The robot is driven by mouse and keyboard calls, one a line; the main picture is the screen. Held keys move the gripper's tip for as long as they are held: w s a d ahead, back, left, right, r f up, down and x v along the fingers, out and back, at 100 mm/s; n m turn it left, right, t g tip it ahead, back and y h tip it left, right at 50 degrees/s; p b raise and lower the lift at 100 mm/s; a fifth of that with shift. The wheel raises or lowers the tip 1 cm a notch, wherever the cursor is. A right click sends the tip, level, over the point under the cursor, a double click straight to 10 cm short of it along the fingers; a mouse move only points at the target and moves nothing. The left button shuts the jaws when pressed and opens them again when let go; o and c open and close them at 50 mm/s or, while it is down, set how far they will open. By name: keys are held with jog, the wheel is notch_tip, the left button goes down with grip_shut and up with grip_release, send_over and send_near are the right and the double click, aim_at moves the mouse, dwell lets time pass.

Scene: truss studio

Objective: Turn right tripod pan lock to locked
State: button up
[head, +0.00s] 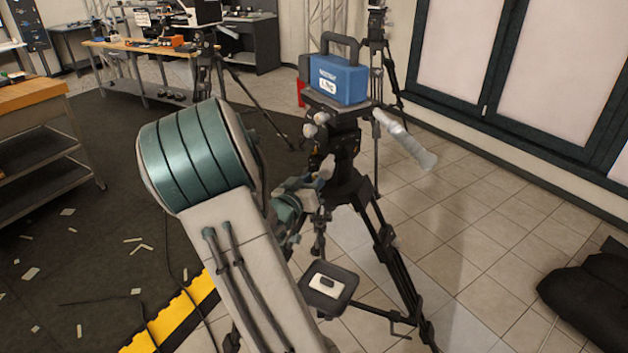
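A black tripod (384,238) stands in the middle of the head view with a blue box (341,80) with a black handle on its head. Pale knobs (315,124) show on the left side of the tripod head (345,142). A grey-white pan handle (405,138) points down to the right. I cannot tell which part is the pan lock or how it is set. My gripper (318,184) is close to the left side of the head, below the knobs. My arm hides part of it, and its fingers are too small to tell open from shut or touching from apart.
A small dark tray (328,290) with a white item sits low between the tripod legs. Other tripods stand behind, at left (206,75) and right (377,45). A black bag (592,300) lies at the right. A workbench (140,47) is at back left.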

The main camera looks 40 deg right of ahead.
jog(key=shift+f+b, duration=0.1)
jog(key=shift+b, duration=0.3)
jog(key=m+b, duration=1.2)
jog(key=b, duration=0.1)
jog(key=m+b, duration=0.5)
jog(key=b, duration=0.2)
jog(key=shift+s+d+f+m, duration=0.1)
jog(key=shift+s+m, duration=0.15)
jog(key=shift+m, duration=0.15)
jog(key=o, duration=1)
jog(key=shift+c, duration=0.2)
